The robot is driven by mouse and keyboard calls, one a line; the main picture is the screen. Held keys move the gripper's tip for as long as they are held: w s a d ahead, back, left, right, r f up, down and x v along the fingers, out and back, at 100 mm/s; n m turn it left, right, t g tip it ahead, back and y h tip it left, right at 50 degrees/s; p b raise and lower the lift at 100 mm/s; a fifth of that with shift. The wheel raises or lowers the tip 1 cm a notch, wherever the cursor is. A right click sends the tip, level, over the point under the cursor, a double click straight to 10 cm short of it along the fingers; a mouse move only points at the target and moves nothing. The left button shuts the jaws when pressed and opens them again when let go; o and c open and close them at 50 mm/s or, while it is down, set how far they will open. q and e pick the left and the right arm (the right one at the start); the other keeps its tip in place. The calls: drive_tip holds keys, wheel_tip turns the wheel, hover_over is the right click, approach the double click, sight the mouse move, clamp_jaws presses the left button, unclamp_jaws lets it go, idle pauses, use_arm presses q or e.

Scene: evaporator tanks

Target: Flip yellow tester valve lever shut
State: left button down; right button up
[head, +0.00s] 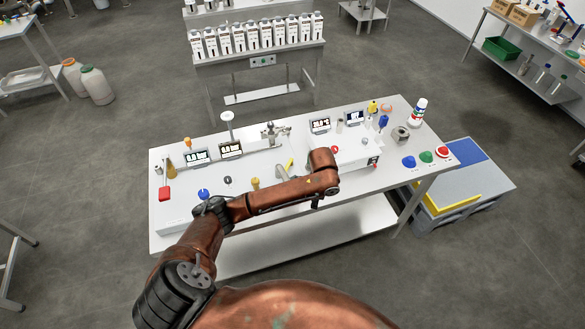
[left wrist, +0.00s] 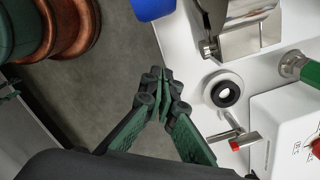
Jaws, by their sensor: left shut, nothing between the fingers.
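A small yellow lever-like part (head: 290,165) stands on the white bench panel in the head view, just left of my left forearm's far end. I cannot tell for sure that it is the tester valve lever, or how its handle is turned. My left gripper (left wrist: 160,78) is shut and empty in the left wrist view, its dark green fingers meeting over the floor beside the white bench edge. In the head view it is mostly hidden by my copper arm. No yellow lever shows in the left wrist view. My right gripper is not in view.
The white bench (head: 185,234) carries small displays, knobs and fittings. In the left wrist view, a black ring (left wrist: 225,93), a red-tipped metal fitting (left wrist: 236,140) and a green handle (left wrist: 311,72) lie right of the fingers. A grey crate (head: 485,190) stands right of the bench.

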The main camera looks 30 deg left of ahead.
sight(288, 168)
use_arm(q)
drive_tip(key=w+a+r+y, duration=0.1)
drive_tip(key=w+a+r, duration=0.3)
drive_tip(key=r, duration=0.3)
drive_tip(key=w+a+r+m+y, duration=0.1)
drive_tip(key=w+a+r, duration=0.2)
drive_tip(key=r, duration=0.4)
drive_tip(key=shift+w+a+r+g, duration=0.15)
drive_tip(key=shift+w+a+g, duration=0.2)
drive_tip(key=shift+a+g, duration=0.05)
drive_tip(key=x, duration=0.9)
drive_tip(key=shift+s+a+p, duration=0.1)
drive_tip(key=shift+a+p, duration=0.05)
drive_tip(key=shift+p, duration=0.2)
drive_tip(key=a, duration=0.1)
drive_tip(key=a+f, duration=0.1)
drive_tip(key=a, duration=0.1)
drive_tip(key=shift+s+p, duration=0.2)
drive_tip(key=shift+p, duration=0.2)
drive_tip(key=shift+s+a, duration=0.1)
drive_tip(key=shift+a, duration=0.45)
